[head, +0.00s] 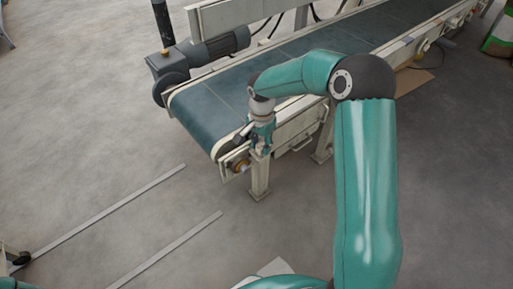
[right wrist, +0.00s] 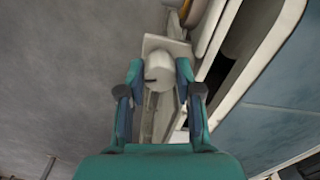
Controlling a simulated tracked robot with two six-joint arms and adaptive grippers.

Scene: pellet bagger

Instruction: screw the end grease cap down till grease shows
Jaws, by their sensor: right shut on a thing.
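My right gripper (head: 262,140) points down at the near end of the conveyor (head: 205,110), beside its end roller. In the right wrist view the gripper's two teal fingers (right wrist: 160,75) stand on either side of a pale grey round cap (right wrist: 160,66), and it is shut on this cap. The cap has a small dark mark on its side. In the head view the gripper hides the cap. No grease can be made out around it. At the lower left edge of the head view, a small dark and teal part (head: 17,258) seems to be my left gripper, mostly cut off.
A brass-coloured bearing part (head: 240,165) sits at the conveyor's end, close to the gripper. A conveyor leg (head: 259,178) stands just below. A grey motor (head: 210,48) is on the far side. The floor at left is open, with two pale strips (head: 165,250).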

